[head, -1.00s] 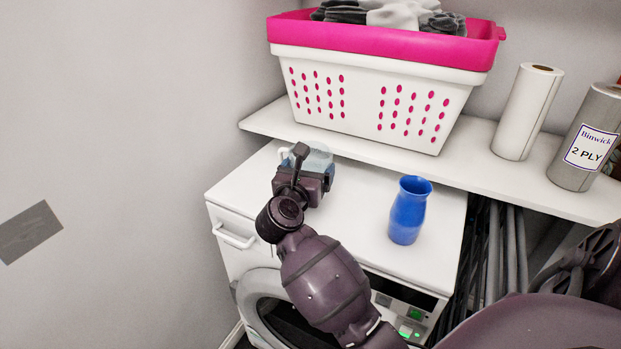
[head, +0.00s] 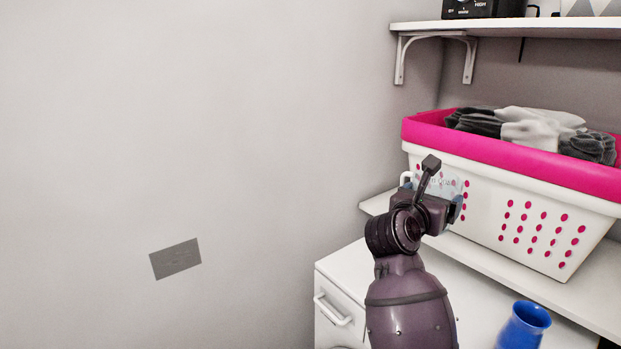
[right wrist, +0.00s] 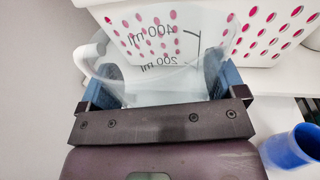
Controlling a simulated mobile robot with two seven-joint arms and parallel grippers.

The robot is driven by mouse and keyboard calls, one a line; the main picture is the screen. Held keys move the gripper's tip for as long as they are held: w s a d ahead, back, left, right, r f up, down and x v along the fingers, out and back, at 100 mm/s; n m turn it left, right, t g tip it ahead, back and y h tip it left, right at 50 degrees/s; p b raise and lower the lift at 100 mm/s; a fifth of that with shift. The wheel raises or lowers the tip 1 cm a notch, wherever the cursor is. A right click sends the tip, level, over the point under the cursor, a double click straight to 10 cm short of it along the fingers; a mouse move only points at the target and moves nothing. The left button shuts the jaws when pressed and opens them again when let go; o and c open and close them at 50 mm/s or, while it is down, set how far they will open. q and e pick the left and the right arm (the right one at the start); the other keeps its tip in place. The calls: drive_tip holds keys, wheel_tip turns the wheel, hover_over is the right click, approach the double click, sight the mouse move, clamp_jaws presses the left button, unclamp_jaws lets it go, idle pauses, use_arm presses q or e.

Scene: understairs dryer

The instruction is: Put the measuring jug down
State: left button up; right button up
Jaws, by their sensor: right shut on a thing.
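The clear measuring jug (head: 451,187) shows in the head view, partly hidden behind my right gripper (head: 437,200). It also fills the upper middle of the right wrist view (right wrist: 165,52), with "400 ml" and "200 ml" marks reading mirrored and a pale handle at the left. My right gripper (right wrist: 157,78) is shut on the jug, its blue-sided fingers on either side. In the head view the jug overlaps the laundry basket's front and seems raised above the white dryer top (head: 470,290). My left gripper is not in view.
The white and pink laundry basket (head: 540,225) stands on a white shelf (head: 585,295) behind the jug. A blue vase (head: 523,326) stands at the right on the dryer top; it also shows in the right wrist view (right wrist: 290,148). A bracketed shelf (head: 500,28) is higher up.

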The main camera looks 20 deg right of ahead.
drive_tip(key=shift+s+a+f+n, duration=0.1)
drive_tip(key=shift+a+f+n, duration=0.15)
drive_tip(key=shift+n, duration=0.05)
drive_tip(key=s+a+f+n+t+y, duration=0.4)
drive_tip(key=s+a+f+n+y, duration=0.1)
drive_tip(key=s+a+f+y, duration=0.1)
drive_tip(key=s+a+f+n+t+y, duration=0.4)
drive_tip(key=s+a+f+n+y, duration=0.2)
drive_tip(key=a+f+y, duration=0.3)
drive_tip(key=shift+s+a+f+p, duration=0.25)
drive_tip(key=shift+a+f+p, duration=0.3)
drive_tip(key=shift+a, duration=0.7)
